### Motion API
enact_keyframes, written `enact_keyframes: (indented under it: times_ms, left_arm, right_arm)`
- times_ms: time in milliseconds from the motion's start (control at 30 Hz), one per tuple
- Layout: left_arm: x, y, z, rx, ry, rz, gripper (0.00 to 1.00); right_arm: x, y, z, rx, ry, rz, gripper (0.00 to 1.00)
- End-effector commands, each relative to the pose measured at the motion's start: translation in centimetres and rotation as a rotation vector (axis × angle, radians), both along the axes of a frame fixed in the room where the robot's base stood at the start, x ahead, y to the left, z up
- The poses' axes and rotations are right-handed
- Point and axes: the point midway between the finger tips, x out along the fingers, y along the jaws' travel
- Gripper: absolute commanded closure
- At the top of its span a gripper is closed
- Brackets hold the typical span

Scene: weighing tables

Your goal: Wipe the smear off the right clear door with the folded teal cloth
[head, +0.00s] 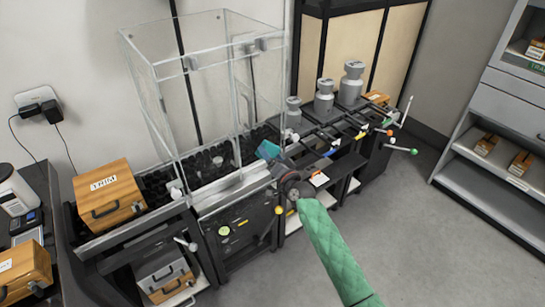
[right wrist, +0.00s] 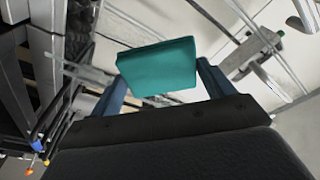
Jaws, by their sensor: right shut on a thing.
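The folded teal cloth (head: 268,150) is held in my right gripper (head: 279,162), close to the front right corner of the clear enclosure. In the right wrist view the cloth (right wrist: 158,66) sits between the two fingers of the right gripper (right wrist: 160,80), which are shut on it. The right clear door (head: 208,115) is a transparent panel with a light frame on the enclosure. I cannot make out a smear on it. I cannot tell whether the cloth touches the door. My left gripper is not in view.
Grey weights (head: 351,84) stand on the black bench behind and right of the gripper. Levers with coloured knobs (head: 413,151) stick out at its right end. A wooden box (head: 110,198) sits left of the enclosure. A grey shelf unit (head: 495,150) stands at right. The floor between is clear.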

Motion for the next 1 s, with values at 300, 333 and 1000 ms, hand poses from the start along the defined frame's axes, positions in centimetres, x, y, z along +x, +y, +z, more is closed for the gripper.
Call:
enact_keyframes:
  times_ms: [300, 333, 1000]
  left_arm:
    - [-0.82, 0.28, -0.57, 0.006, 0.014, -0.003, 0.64]
    - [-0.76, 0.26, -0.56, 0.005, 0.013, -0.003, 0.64]
    - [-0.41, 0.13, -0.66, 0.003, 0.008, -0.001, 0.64]
  right_arm:
    - [0.02, 0.02, 0.00, 0.000, 0.000, 0.000, 0.37]
    - [0.04, 0.03, 0.00, 0.000, 0.000, 0.000, 0.37]
    - [0.91, 0.64, -0.02, 0.000, 0.000, 0.000, 0.37]
